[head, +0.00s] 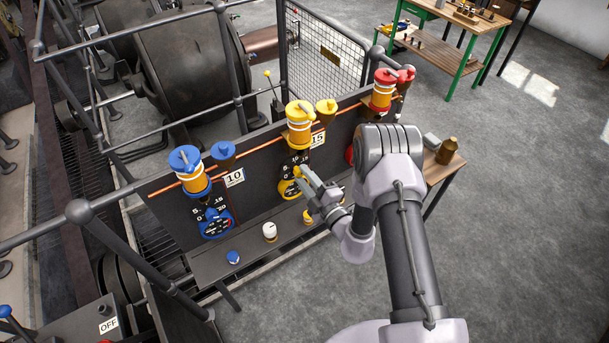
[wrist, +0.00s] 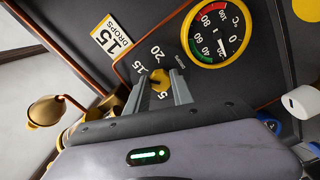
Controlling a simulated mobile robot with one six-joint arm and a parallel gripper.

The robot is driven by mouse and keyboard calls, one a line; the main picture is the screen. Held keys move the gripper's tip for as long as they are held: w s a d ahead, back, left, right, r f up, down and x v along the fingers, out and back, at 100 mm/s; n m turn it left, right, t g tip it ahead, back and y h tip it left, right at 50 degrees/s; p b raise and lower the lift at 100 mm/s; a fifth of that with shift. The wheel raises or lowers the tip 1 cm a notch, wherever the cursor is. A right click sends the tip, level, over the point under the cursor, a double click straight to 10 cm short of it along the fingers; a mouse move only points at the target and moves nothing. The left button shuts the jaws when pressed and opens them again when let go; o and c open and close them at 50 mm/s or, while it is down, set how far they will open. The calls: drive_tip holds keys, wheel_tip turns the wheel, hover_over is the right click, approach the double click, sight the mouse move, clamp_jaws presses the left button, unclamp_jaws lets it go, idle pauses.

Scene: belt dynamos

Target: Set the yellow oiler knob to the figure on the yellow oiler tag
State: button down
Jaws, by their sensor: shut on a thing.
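The yellow oiler knob (wrist: 160,80) sits on a dark dial plate between my fingertips in the wrist view. It also shows in the head view (head: 298,171), partly covered by my fingers. My gripper (wrist: 160,74) is shut on the knob, one finger on each side. The dial figures 20, 15 and 5 are legible around it; the knob's exact pointing is unclear. The yellow oiler tag (wrist: 112,36) reads 15 DROPS; in the head view (head: 317,139) it hangs beside the yellow oiler (head: 299,124).
A yellow-rimmed gauge (wrist: 216,32) is close beside the knob. The blue oiler (head: 188,168) with a tag reading 10 stands left, and the red oiler (head: 382,90) stands right. A shelf below holds a white-capped item (head: 269,231) and a blue one (head: 233,257).

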drive_tip(key=shift+m, duration=0.8)
drive_tip(key=shift+f, duration=0.1)
drive_tip(key=c, duration=1.1)
unclamp_jaws()
drive_tip(key=p+v, duration=0.1)
drive_tip(key=v, duration=1.6)
drive_tip(key=shift+s+d, duration=0.2)
